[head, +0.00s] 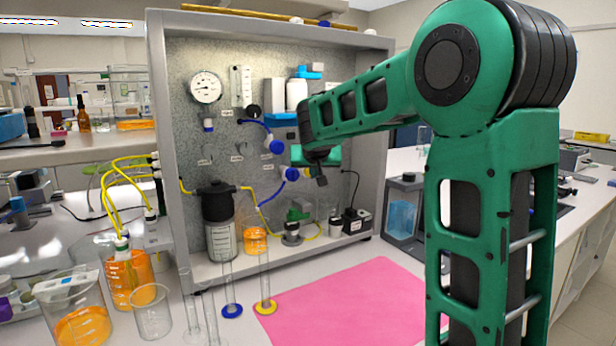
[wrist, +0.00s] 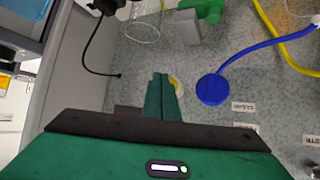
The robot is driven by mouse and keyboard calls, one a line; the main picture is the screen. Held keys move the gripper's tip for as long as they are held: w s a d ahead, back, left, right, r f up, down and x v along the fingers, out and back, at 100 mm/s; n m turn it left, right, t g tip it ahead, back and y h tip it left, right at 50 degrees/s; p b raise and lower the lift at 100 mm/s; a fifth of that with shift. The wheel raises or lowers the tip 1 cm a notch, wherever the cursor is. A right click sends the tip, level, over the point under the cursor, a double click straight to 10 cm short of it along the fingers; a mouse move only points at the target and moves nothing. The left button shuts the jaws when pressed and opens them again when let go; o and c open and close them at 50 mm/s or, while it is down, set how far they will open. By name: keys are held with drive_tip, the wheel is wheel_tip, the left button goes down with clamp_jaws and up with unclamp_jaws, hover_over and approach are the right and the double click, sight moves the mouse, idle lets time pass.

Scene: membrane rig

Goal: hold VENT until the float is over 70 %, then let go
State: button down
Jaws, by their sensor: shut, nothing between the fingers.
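My gripper (head: 320,178) is in front of the rig's panel (head: 180,110), right of the blue knobs. In the wrist view its shut fingers (wrist: 160,82) point at the panel, with nothing between them. A small round yellow-and-white part (wrist: 176,86) shows just beside the fingertips, mostly hidden behind them. It may be the VENT control, but no VENT label is readable. I cannot tell whether the fingers touch it. An upright tube with a scale (head: 241,86) is on the panel beside the round gauge (head: 205,88). Its float level is too small to read.
A blue disc with a blue hose (wrist: 212,90) is right of my fingers. A black cable (wrist: 92,55) hangs left. Below the panel stand a dark-capped vessel (head: 218,225) and a green valve (head: 298,213). Beakers and cylinders crowd the front left; a pink mat (head: 345,305) lies clear.

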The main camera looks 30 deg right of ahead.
drive_tip(key=shift+w, duration=0.5)
idle(0.4)
drive_tip(key=shift+s, duration=0.15)
idle(1.4)
drive_tip(key=shift+s, duration=0.85)
drive_tip(key=shift+s, duration=0.1)
drive_tip(key=shift+s, duration=2.4)
